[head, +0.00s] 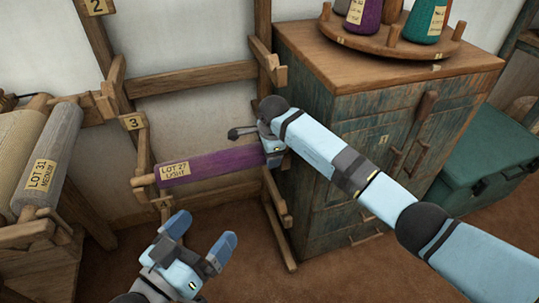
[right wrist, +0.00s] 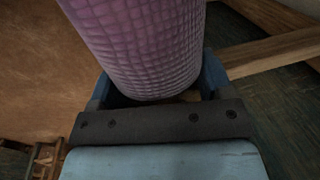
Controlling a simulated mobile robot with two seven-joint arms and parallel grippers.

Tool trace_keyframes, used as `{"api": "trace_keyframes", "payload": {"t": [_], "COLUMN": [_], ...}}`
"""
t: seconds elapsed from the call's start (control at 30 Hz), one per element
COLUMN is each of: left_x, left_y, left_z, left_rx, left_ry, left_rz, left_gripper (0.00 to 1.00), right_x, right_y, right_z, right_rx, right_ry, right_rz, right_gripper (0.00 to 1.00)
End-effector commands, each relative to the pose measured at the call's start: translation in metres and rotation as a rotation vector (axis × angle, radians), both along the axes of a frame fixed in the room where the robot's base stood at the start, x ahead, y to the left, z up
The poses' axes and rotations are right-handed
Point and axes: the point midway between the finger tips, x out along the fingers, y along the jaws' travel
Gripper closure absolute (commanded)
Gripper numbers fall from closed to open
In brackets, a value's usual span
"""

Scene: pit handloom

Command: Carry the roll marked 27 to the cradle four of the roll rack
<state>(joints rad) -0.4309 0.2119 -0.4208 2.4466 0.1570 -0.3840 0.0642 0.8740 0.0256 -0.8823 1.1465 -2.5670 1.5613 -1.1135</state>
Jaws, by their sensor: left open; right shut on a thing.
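The purple roll (head: 222,162) has a tag reading LOT 27 LIGHT and lies nearly level across the roll rack (head: 190,80). My right gripper (head: 272,150) is shut on its right end. In the right wrist view the roll (right wrist: 140,45) fills the space between the fingers. Its left wooden tip is beside the rack's left post, between plates 3 (head: 132,122) and 4 (head: 165,204). I cannot tell whether it touches the cradle by plate 4. My left gripper (head: 202,235) is open and empty, below and in front of the roll.
A wooden cabinet (head: 360,120) stands close to the right of the rack, with a tray (head: 400,42) of thread cones on top. A teal chest (head: 480,165) is further right. A grey roll tagged LOT 31 (head: 50,155) lies on a stand at left. The floor in front is clear.

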Motion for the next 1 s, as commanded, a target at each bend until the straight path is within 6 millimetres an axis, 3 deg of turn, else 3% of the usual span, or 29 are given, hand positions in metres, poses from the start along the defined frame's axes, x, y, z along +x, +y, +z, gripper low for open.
{"api": "trace_keyframes", "payload": {"t": [0.2,0.23,0.33,0.67,0.77,1.0], "left_x": [0.0,0.0,0.0,0.0,0.0,-0.002], "left_y": [0.0,0.0,0.0,0.0,0.0,0.003], "left_z": [0.0,0.0,0.0,0.002,0.01,0.036], "left_rx": [0.002,0.002,0.001,0.0,-0.004,-0.049], "left_ry": [0.003,0.003,0.002,0.0,-0.011,-0.088], "left_rz": [-0.002,-0.002,-0.002,-0.001,0.002,0.031], "left_gripper": [0.0,0.0,0.0,0.0,0.0,0.0], "right_x": [0.0,0.0,0.0,0.0,-0.001,-0.01], "right_y": [0.0,-0.001,-0.001,-0.001,-0.002,-0.005], "right_z": [-0.001,-0.002,-0.002,0.002,0.015,0.065], "right_rx": [-0.002,-0.006,-0.005,-0.003,-0.004,-0.005], "right_ry": [-0.002,-0.001,0.0,-0.002,-0.003,-0.005], "right_rz": [-0.003,-0.003,-0.003,-0.003,-0.003,-0.001], "right_gripper": [0.73,0.25,0.02,0.02,0.02,0.02]}}
